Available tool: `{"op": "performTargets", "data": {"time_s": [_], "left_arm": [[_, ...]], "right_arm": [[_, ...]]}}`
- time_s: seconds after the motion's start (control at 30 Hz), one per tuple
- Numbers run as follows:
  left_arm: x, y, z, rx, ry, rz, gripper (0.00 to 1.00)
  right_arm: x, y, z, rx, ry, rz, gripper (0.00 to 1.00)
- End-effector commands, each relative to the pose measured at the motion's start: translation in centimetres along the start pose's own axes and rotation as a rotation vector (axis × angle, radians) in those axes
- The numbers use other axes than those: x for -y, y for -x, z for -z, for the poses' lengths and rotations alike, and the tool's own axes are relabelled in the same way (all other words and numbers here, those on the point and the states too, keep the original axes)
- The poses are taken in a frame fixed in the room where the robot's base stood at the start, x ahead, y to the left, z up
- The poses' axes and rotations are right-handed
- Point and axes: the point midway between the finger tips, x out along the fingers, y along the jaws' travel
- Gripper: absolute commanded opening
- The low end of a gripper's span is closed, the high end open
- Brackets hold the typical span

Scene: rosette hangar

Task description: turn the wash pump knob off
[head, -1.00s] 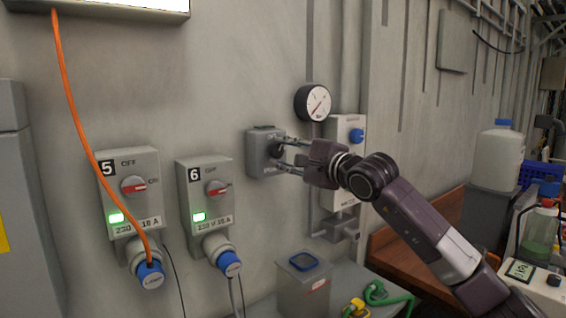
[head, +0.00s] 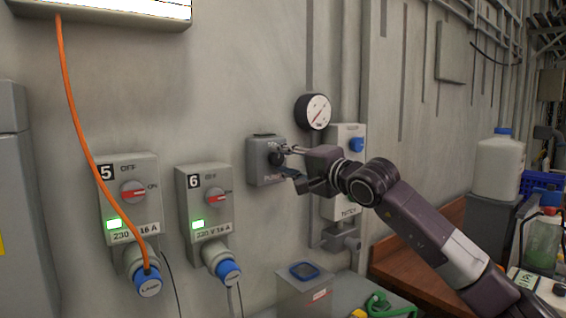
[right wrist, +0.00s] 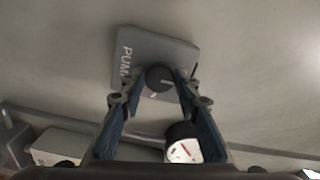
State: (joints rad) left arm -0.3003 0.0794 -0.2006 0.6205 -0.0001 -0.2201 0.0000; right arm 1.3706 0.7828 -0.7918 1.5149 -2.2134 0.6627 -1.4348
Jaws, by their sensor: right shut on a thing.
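My right gripper (head: 284,161) reaches the box from the right and is shut on the knob, one finger on each side. In the right wrist view the fingertips (right wrist: 161,80) flank the knob, and the box (right wrist: 150,48) looks tilted. My left gripper is not in view.
A pressure gauge (head: 313,111) is above right of the box, and a box with a blue knob (head: 347,175) is close behind my gripper. Switch boxes 5 (head: 131,200) and 6 (head: 205,203) are at left.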

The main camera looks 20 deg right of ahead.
Motion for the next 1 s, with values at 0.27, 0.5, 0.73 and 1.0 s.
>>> {"op": "performTargets", "data": {"time_s": [0.27,0.5,0.73,1.0], "left_arm": [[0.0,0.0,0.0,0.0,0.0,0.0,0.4],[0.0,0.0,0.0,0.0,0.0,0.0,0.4],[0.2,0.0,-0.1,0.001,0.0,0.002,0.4],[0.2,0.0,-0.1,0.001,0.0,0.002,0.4]], "right_arm": [[-0.3,-0.1,-0.1,0.002,0.004,-0.007,0.05],[-0.3,-0.1,-0.1,0.002,0.004,-0.005,0.47],[-0.1,0.0,-0.1,0.001,0.003,-0.002,0.47],[-0.1,2.3,0.0,0.0,0.005,-0.002,0.47]]}}
